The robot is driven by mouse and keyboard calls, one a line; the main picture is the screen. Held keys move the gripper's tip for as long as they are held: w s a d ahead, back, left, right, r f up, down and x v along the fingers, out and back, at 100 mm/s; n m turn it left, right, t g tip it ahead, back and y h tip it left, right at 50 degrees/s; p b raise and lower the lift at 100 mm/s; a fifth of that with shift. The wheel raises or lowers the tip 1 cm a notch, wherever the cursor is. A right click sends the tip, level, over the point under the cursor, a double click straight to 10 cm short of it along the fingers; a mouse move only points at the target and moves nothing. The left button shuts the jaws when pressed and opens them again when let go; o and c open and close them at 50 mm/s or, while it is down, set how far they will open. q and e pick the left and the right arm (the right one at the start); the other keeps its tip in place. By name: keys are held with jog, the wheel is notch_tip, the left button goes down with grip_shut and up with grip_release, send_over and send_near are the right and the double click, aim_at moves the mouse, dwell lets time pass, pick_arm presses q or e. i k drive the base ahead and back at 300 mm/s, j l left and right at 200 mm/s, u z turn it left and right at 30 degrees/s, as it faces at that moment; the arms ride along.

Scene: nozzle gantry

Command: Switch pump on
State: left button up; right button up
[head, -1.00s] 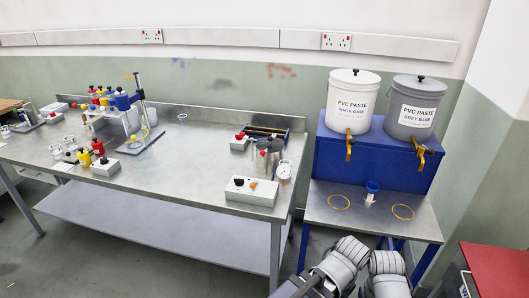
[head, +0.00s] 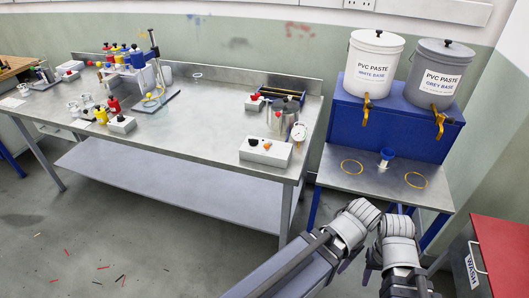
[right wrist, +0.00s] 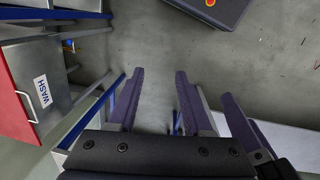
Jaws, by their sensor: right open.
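No part in view is labelled as a pump. A white control box (head: 266,151) with an orange knob and a dark knob stands at the right front of the steel bench. Just behind it are a grey metal pot (head: 284,122) and a round white gauge (head: 299,133). My right gripper (head: 397,232) is low in the head view, in front of the side stand and well away from the box. It is open and empty in the right wrist view (right wrist: 158,80). My left gripper (head: 356,222) is beside it, its jaws not clear.
White (head: 371,65) and grey (head: 437,76) paste buckets stand on a blue stand (head: 390,127). A smaller white box (head: 254,103) with a red button is farther back. Floor in front of the bench is open, with scattered small pieces.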

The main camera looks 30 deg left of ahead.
aim_at(253, 141)
jog(key=u, duration=1.6)
jog(key=j, duration=0.35)
jog(key=i+j, duration=0.15)
jog(key=j, duration=0.2)
